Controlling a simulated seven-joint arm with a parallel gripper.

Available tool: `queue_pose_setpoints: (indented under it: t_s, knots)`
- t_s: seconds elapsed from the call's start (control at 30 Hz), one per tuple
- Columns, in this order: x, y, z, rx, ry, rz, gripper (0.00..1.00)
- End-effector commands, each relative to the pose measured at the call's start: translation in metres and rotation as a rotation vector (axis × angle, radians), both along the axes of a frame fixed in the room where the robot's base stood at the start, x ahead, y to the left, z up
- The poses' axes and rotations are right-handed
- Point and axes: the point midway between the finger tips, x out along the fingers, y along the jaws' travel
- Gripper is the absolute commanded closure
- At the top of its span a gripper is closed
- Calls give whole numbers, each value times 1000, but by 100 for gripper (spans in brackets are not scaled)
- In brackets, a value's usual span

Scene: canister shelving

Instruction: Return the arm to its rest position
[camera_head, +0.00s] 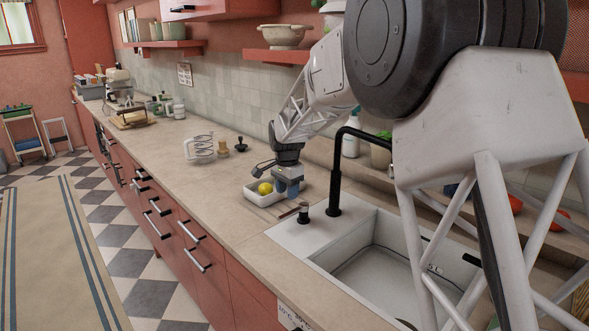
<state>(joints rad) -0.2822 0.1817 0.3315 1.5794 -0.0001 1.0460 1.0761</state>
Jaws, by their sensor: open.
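My arm (474,95) fills the right side of the head view, reaching over the sink toward the counter. My gripper (277,177) is at the far end of the arm, low over the counter behind the sink. It is open. It is over or beside a small white tray (254,199). A yellow round thing (265,188), like a lemon, lies in the tray close to the fingers. A blue-grey piece (291,186) shows just under the wrist; I cannot tell whether it touches the gripper.
A black tap (335,172) stands close right of the gripper, beside the sink (385,262). A glass jug (200,148) and small wooden and black items stand farther left. A shelf with a bowl (285,36) hangs above. The counter's front stretch is clear.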

Motion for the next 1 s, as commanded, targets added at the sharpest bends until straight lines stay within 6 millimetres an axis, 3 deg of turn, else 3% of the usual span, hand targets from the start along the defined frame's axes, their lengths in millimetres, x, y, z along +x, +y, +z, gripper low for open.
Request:
queue_pose_setpoints:
  t_s: [0.17, 0.37, 0.7, 1.0]
  knots:
    - [-17, -15, 15, 3, -11, 28, 55]
    - [-53, -45, 40, 5, -30, 90, 55]
    - [-132, -98, 78, 2, -67, 218, 55]
    - [-206, -140, 99, -6, -102, 330, 55]
